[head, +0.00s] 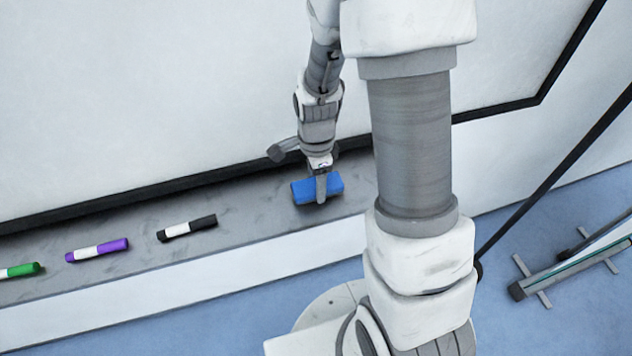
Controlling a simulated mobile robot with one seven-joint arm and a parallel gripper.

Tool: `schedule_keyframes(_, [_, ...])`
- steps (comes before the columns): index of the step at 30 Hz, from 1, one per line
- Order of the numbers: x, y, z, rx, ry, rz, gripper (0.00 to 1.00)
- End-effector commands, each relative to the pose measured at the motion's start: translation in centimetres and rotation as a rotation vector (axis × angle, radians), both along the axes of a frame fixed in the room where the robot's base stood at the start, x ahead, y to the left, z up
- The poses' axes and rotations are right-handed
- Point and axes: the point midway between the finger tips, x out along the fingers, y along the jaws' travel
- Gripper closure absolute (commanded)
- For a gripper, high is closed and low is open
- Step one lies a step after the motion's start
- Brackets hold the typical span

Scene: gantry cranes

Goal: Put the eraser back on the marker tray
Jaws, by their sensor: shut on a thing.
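The blue eraser (304,194) is at the right part of the grey marker tray (255,221), below the whiteboard. My gripper (321,188) is above the tray and shut on the eraser, with one finger showing across its near side. The other finger is hidden. The eraser appears at or just over the tray surface; I cannot tell whether it touches it.
A black marker (187,228), a purple marker (97,250) and a green marker (20,270) lie on the tray to the left. The whiteboard (150,90) rises behind. A stand with grey feet (530,287) is on the blue floor at right.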

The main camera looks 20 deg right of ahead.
Motion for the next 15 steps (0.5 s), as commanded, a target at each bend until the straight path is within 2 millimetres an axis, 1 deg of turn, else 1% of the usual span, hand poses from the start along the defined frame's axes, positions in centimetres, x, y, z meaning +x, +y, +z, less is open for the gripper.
schedule_keyframes(1, [-0.07, 0.01, -0.53, 0.000, 0.003, 0.000, 0.83])
schedule_keyframes(3, [-0.02, 0.03, -0.89, 0.001, 0.000, 0.001, 0.83])
schedule_keyframes(11, [0.00, 0.04, -0.96, 0.000, -0.001, 0.001, 0.83])
schedule_keyframes(14, [-0.01, 0.03, -1.32, 0.000, -0.001, 0.000, 0.83])
schedule_keyframes(15, [-0.01, 0.03, -1.19, 0.000, -0.001, 0.000, 0.33])
